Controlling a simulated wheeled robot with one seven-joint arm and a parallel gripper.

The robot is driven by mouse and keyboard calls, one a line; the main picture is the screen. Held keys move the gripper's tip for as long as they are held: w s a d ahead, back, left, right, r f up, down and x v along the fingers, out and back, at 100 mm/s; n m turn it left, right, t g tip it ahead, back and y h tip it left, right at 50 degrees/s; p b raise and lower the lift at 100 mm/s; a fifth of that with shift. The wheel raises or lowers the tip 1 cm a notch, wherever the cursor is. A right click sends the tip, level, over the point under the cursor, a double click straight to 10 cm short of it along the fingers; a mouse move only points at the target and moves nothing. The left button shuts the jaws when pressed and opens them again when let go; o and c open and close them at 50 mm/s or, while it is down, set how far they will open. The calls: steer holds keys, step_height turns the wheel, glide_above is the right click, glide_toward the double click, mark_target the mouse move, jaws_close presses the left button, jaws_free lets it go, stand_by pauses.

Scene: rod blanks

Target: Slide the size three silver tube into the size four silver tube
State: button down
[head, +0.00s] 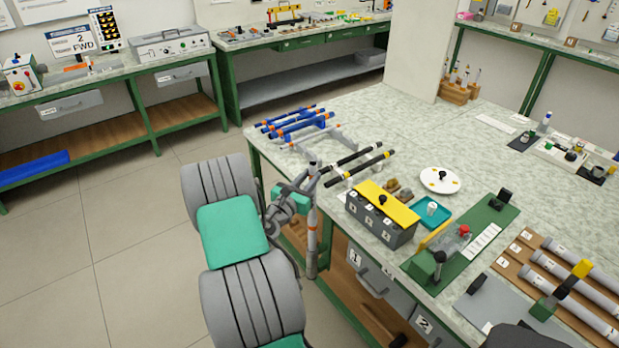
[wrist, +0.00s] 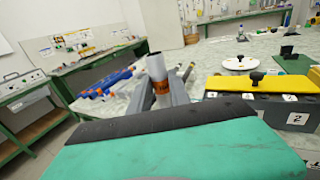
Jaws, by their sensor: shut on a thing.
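My gripper (head: 303,188) is shut on a silver tube (head: 312,228) and holds it upright beside the table's front-left edge. Another silver tube (head: 311,137) with an orange end lies on the rack at the table's far-left corner, apart from my gripper. I cannot read size marks on either tube, so I cannot tell which is three or four.
Blue tubes (head: 295,122) and black tubes with yellow bands (head: 360,164) lie near the same corner. A grey box with a yellow lid (head: 386,202) stands close right of my gripper. A board (head: 530,262) with numbered grey tubes is at right.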

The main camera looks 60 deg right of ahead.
steer(key=shift+f+b, duration=1.65)
steer(key=shift+f, duration=0.7)
steer(key=c, duration=1.1)
jaws_free()
steer(key=shift+a, duration=0.1)
steer(key=a+b, duration=0.1)
steer(key=a, duration=0.6)
steer(key=shift+w+a+r, duration=0.1)
steer(key=shift+a, duration=0.25)
